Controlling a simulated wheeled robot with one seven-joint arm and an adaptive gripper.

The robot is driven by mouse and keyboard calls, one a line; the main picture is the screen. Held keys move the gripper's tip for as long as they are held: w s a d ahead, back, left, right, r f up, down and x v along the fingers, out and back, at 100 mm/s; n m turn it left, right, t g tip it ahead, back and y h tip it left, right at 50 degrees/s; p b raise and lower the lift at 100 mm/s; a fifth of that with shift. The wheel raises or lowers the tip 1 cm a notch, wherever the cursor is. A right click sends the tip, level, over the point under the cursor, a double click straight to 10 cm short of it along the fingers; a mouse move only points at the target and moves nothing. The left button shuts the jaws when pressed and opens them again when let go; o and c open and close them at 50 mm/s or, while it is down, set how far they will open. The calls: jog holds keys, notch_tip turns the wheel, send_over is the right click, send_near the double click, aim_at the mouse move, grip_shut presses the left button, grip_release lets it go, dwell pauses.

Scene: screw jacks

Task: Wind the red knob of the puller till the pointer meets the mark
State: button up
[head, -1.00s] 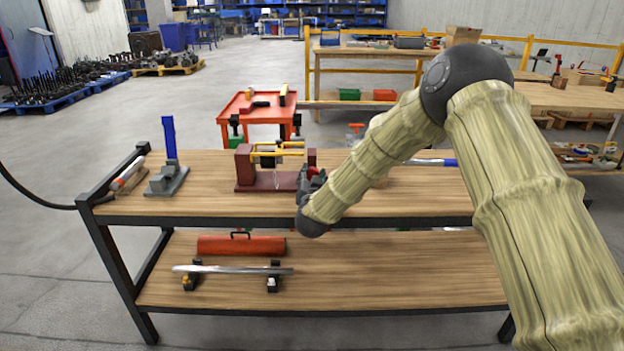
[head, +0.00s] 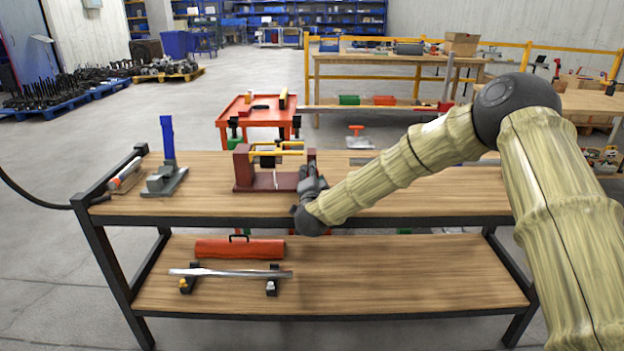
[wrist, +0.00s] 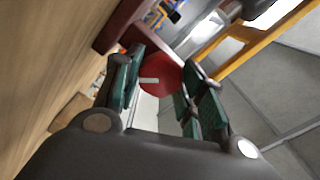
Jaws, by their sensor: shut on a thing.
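The puller (head: 243,170) stands on the bench, a dark red frame with yellow bars across its top. In the wrist view its red knob (wrist: 163,76) sits between the green-padded fingers, with a short white stripe on its face. My gripper (head: 311,182) is at the puller's right end, shut on the knob; it also shows in the wrist view (wrist: 158,88). The knob is hidden by my gripper in the head view. A thin pale upright strip (head: 276,180) shows at the puller's front. I cannot tell whether it is the pointer or the mark.
A grey stand with a blue upright (head: 167,140) is to the left on the wooden bench top (head: 420,188). The bench right of my gripper is largely clear beneath my arm. The lower shelf holds a red case (head: 240,248) and a metal bar (head: 230,273).

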jog(key=shift+m, duration=0.3)
jog(key=o, duration=1)
jog(key=shift+d, duration=0.1)
jog(key=s, duration=1.2)
